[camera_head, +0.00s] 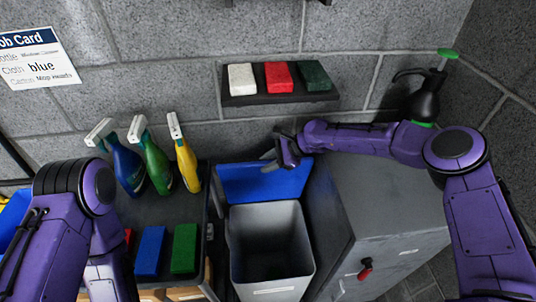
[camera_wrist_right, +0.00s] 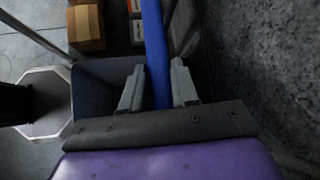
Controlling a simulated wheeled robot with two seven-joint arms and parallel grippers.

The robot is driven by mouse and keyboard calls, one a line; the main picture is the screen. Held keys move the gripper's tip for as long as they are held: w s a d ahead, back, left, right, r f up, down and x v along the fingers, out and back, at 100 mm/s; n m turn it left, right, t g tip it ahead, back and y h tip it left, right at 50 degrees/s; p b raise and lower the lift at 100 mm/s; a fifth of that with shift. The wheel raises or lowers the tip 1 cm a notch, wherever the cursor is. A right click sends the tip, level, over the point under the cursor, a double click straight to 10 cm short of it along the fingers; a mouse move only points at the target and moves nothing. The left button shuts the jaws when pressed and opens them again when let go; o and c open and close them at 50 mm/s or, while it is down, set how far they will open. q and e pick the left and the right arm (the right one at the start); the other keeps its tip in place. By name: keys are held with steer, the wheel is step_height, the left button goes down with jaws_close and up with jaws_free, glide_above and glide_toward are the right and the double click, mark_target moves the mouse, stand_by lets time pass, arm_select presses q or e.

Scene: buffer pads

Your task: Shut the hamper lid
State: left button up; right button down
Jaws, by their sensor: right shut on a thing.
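The grey hamper (camera_head: 300,278) stands open between the dark bench and the grey cabinet in the head view. Its inside looks empty. Its blue lid (camera_head: 262,184) is raised and leans back toward the wall. My right gripper (camera_head: 274,162) is at the lid's upper edge. In the right wrist view, the blue lid (camera_wrist_right: 156,50) shows edge-on as a strip between the two fingers of my right gripper (camera_wrist_right: 157,88), which are shut on it. My left arm is at the left of the head view, and its gripper is not visible.
Spray bottles (camera_head: 156,165) stand on the dark bench (camera_head: 205,225) left of the hamper, with blue (camera_head: 149,250) and green (camera_head: 184,248) pads in front. The grey cabinet (camera_head: 385,195) is close on the right. A wall shelf (camera_head: 280,98) holds three pads above the lid.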

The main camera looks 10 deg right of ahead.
steer(key=s+f+n+t+b, duration=0.1)
steer(key=s+f+b, duration=0.3)
steer(key=s, duration=0.9)
step_height(320, 180, down, 2)
steer(key=shift+f+t, duration=0.1)
steer(key=shift+t, duration=0.7)
steer(key=shift+s, duration=0.1)
